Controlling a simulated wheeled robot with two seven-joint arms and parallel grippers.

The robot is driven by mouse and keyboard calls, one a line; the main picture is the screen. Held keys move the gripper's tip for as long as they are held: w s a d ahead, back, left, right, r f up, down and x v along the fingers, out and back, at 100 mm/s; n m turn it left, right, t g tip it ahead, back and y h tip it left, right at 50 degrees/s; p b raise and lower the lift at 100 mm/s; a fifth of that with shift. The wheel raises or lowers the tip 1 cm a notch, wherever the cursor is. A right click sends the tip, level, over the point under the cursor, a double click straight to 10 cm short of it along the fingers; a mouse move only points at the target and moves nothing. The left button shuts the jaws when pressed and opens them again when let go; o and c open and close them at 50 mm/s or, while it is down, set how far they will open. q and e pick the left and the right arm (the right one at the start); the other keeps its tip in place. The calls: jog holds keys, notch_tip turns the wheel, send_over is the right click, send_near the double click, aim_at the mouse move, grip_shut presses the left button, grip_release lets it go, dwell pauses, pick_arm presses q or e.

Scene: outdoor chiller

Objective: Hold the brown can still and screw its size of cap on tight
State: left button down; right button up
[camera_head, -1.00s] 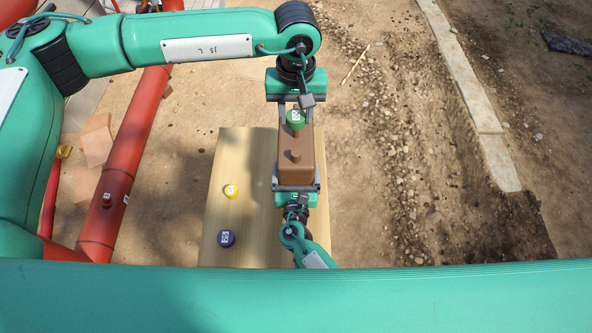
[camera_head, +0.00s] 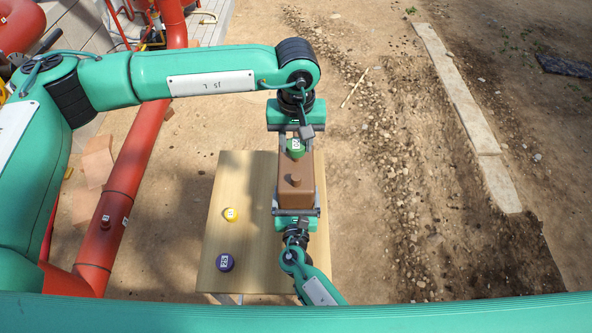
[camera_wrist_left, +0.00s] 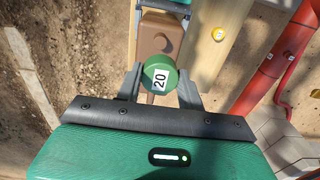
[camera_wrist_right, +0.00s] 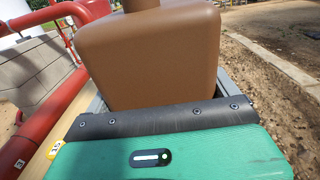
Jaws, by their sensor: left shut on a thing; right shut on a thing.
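The brown can (camera_head: 296,192) stands upright at the table's right side, with a round brown knob on its top. My right gripper (camera_head: 296,211) is shut on the can's near end; the can fills much of the right wrist view (camera_wrist_right: 150,60). My left gripper (camera_head: 295,140) is shut on the green cap (camera_head: 296,147) at the far end of the can's top. The cap's label reads 20 in the left wrist view (camera_wrist_left: 159,78). The cap hides the can's neck, so I cannot tell whether it is seated or just above.
A yellow cap (camera_head: 231,214) and a purple cap (camera_head: 225,262) lie on the wooden table (camera_head: 222,185), left of the can. Red pipes (camera_head: 125,180) run along the left. The table between the loose caps and the can is clear.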

aim_at(296, 177)
pick_arm(q)
jog(key=shift+f, duration=1.5)
jog(key=shift+f, duration=0.1)
jog(key=shift+f, duration=2.8)
jog(key=shift+f, duration=0.45)
jog(key=shift+f, duration=0.75)
jog(key=m, duration=0.8)
